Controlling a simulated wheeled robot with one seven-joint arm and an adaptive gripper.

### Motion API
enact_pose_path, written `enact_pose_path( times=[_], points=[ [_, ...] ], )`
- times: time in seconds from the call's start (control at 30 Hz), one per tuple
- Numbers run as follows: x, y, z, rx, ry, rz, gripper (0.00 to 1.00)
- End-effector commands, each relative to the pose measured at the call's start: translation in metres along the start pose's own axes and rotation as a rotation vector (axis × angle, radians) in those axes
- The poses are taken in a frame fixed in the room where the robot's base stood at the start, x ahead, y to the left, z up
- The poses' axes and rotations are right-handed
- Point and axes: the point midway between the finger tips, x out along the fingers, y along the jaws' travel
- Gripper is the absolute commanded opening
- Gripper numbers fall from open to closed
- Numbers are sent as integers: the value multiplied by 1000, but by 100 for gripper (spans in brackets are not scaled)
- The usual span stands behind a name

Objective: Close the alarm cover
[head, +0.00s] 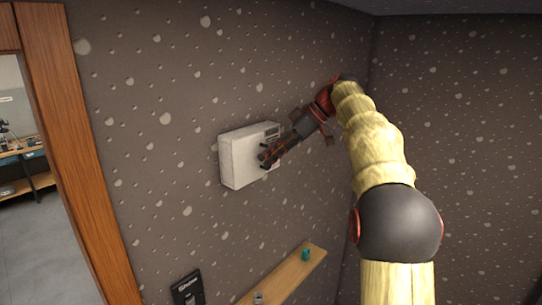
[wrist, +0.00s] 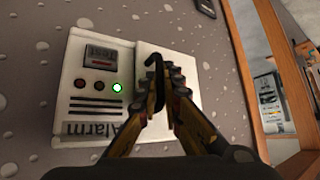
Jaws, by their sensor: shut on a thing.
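The white alarm box (head: 240,160) is mounted on the wall in the head view. In the wrist view the alarm box (wrist: 72,95) shows a panel with a green light, dark red buttons, a small display and the word Alarm. Its plain white cover (wrist: 186,62) is beside that panel, to the right. A black curved handle (wrist: 157,72) stands on the cover. My gripper (wrist: 165,80) is shut on this handle; in the head view my gripper (head: 268,158) is at the box's front. The fingers hide part of the cover, and I cannot tell whether it lies fully flush.
Below the box, a wooden shelf (head: 290,275) holds a teal item (head: 305,255) and a small cup-like item (head: 258,297). A black sign (head: 187,287) is on the wall. A wooden door frame (head: 85,150) stands at left. The wall around the box is clear.

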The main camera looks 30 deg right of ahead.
Motion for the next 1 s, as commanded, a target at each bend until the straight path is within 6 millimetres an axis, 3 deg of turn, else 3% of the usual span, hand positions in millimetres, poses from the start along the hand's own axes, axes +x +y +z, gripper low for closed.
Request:
enact_pose_path(
  times=[0.27, 0.3, 0.43, 0.77, 1.0],
  points=[
    [0, 1, 0, -1, 0, 4, 0],
    [0, 1, 0, -1, 0, 4, 8],
    [0, 1, 0, -1, 0, 3, 15],
    [-1, 0, 0, -1, 1, 2, 16],
    [-28, 1, 0, -2, 1, 5, 16]
  ],
)
